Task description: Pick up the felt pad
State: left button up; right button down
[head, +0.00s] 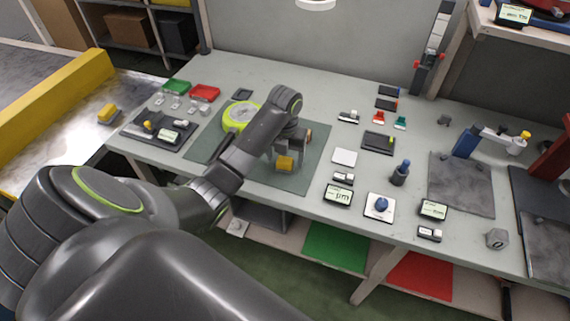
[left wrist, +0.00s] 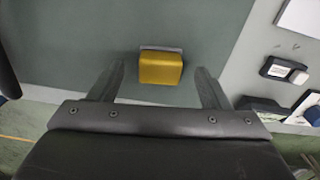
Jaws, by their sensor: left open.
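A yellow block with a thin pale grey layer along one edge, most likely the felt pad (head: 285,164), lies on the dark green-grey mat (head: 302,178). It also shows in the left wrist view (left wrist: 161,68), upper middle. My left gripper (head: 287,152) is over the mat at the block, pointing down. In the left wrist view its two fingers (left wrist: 159,75) are apart, one on each side of the block, with clear gaps. Whether the fingertips are at the block's height I cannot tell. My right gripper is not in view.
A round lime-rimmed device (head: 240,115) stands on the mat behind my left arm. A black tray (head: 148,138) with small parts is at the left. A white square (head: 344,157), a small display (head: 338,194) and a dark blue bottle-like item (head: 400,172) stand right of the mat.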

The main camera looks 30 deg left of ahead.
aim_at(285, 160)
pick_arm(q)
jog(key=shift+f, duration=1.05)
jog(key=c, duration=1.1)
notch_tip(285, 160, up, 5)
jog(key=shift+w+f+b, duration=0.1)
jog(key=shift+b, duration=0.25)
notch_tip(285, 160, up, 4)
jog(key=p, duration=0.3)
jog(key=shift+r+p, duration=0.65)
jog(key=shift+p, duration=0.25)
